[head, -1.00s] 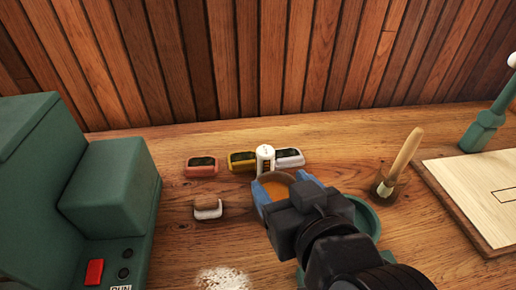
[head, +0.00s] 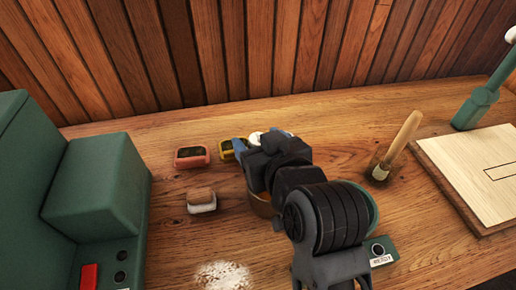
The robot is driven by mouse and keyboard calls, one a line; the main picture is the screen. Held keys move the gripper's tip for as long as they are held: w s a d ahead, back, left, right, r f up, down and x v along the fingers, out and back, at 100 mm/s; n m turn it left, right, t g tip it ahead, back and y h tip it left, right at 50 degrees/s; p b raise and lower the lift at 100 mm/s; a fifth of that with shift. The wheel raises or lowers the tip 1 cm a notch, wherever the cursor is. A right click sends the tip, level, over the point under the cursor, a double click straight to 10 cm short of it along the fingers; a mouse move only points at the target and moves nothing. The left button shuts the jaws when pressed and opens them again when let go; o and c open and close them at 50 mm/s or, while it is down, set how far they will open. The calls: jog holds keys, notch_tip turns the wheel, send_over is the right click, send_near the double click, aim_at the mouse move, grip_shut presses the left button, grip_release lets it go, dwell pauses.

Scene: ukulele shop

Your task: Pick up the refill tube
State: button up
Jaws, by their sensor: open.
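The refill tube, a small white cylinder (head: 255,138), stands at the back of the bench in the head view. Only a bit of its top shows; my gripper hides the rest. My gripper (head: 262,139) has blue fingers, one showing left of the tube and one to its right. It is open, and the tube appears between or just beyond the fingers. I cannot tell whether they touch it.
A red device (head: 192,157) and a yellow one (head: 227,153) sit left of my gripper. A brown-topped white block (head: 201,201) lies nearer. An orange-brown bowl (head: 260,206) is partly under my arm. A brush (head: 400,143) stands right. A green machine (head: 95,185) fills the left.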

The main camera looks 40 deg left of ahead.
jog(key=shift+w+a+f, duration=0.15)
jog(key=shift+a, duration=0.1)
jog(key=shift+c, duration=0.3)
jog(key=c, duration=1.1)
